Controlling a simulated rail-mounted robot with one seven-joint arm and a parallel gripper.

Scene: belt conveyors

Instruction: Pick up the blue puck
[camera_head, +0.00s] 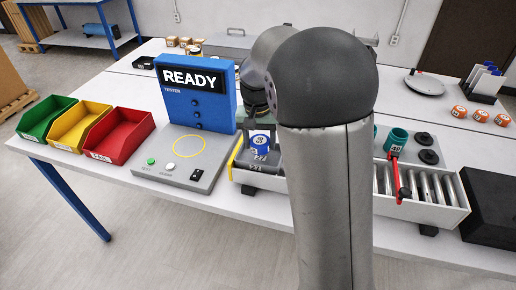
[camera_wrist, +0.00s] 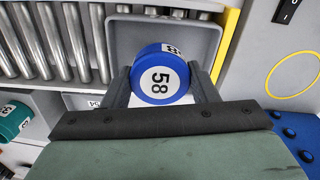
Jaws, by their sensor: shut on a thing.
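The blue puck (camera_wrist: 160,76), with a white label reading 58, is between the two dark fingers of my gripper (camera_wrist: 163,88) in the wrist view. The fingers are shut on its sides. In the head view the blue puck (camera_head: 260,143) shows at the left end of the roller conveyor (camera_head: 430,212), left of my arm, over a grey tray.
A blue tester (camera_head: 196,95) reading READY stands left of the puck, with a yellow circle on its base. Green, yellow and red bins (camera_head: 119,135) sit further left. Teal pucks (camera_head: 397,139) and a red bar stand right of my arm. Orange pucks (camera_head: 480,115) lie at the back right.

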